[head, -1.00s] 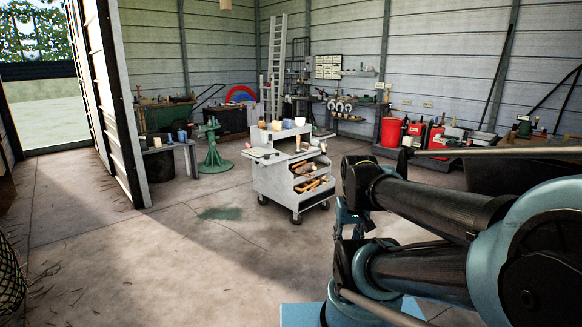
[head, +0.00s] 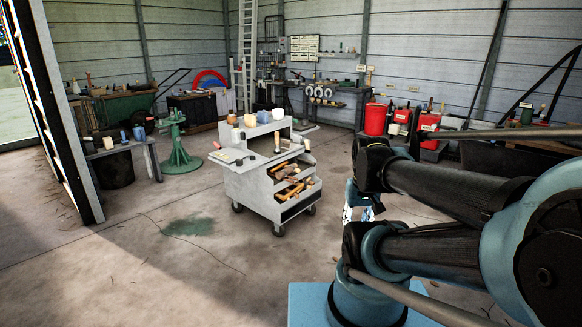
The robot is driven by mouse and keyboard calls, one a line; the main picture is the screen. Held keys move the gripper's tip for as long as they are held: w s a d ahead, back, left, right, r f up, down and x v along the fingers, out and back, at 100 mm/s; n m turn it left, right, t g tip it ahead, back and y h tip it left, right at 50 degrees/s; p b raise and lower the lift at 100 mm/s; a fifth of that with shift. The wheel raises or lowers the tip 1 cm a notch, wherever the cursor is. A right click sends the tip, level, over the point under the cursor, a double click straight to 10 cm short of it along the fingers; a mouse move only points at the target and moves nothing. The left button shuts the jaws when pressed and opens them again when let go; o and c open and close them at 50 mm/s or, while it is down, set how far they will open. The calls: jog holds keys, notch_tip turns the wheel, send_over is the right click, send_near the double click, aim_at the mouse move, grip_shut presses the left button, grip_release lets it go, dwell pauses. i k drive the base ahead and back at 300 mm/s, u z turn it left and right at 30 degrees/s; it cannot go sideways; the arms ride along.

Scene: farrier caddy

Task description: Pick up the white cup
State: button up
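A small white cup (head: 250,120) stands upright on the raised top shelf of the grey wheeled caddy (head: 252,188), in the middle of the head view. Nothing touches the white cup from above. My arm fills the right side of the view, well apart from the caddy. I cannot make out my gripper's fingers.
Hammers and other tools (head: 290,190) lie on the caddy's lower shelves. A green stand (head: 178,148) and a low bench (head: 120,150) are on the left. A red bucket (head: 375,119) stands behind. The concrete floor before the caddy is clear, with a green stain (head: 188,227).

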aim_at(278, 114)
jog(key=z, duration=0.05)
jog(key=i, duration=1.4)
jog(key=u, duration=0.3)
jog(key=i, duration=1.65)
jog(key=u, duration=0.25)
